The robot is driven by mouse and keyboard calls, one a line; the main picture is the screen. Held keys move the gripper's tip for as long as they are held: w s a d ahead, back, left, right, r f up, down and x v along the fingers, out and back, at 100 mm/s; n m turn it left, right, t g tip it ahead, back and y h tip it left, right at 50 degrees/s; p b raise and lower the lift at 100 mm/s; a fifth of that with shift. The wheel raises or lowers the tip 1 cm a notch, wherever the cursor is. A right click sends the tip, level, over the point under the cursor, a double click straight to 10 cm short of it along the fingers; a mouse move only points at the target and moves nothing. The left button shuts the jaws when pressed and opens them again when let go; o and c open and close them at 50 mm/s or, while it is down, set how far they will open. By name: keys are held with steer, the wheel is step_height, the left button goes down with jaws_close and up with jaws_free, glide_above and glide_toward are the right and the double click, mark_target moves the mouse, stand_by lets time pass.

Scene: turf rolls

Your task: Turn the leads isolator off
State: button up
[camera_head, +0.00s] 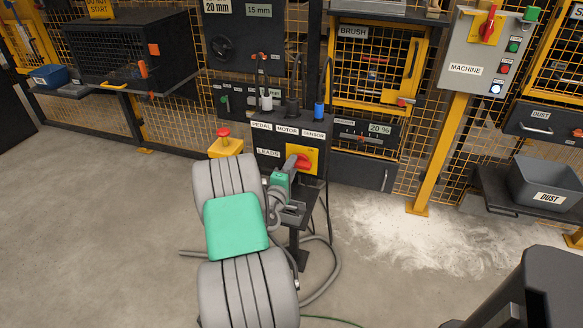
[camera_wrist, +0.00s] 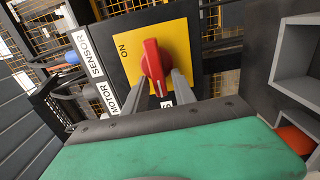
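The leads isolator is a red rotary handle (camera_head: 301,161) on a yellow plate, on the front of a black box marked LEADS. In the wrist view the red handle (camera_wrist: 155,65) stands upright in the picture, with a white mark at its lower end. The word ON is printed on the yellow plate (camera_wrist: 185,40) left of the handle. My gripper (camera_wrist: 160,85) has its two grey fingers on either side of the handle's lower part. I cannot tell whether they press on it. In the head view my arm partly hides the gripper.
The black box (camera_head: 263,135) also bears PEDAL, MOTOR and SENSOR labels with plugs on top. A red emergency button on a yellow box (camera_head: 225,145) stands just left. Cables lie on the floor below. A MACHINE panel (camera_head: 480,50) and a DUST bin (camera_head: 548,180) are at right.

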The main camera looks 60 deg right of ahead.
steer(key=shift+o, duration=0.5)
steer(key=s+a, duration=0.1)
steer(key=a, duration=0.6)
steer(key=shift+a+b, duration=0.3)
steer(key=shift+a, duration=0.05)
steer(key=shift+s, duration=0.1)
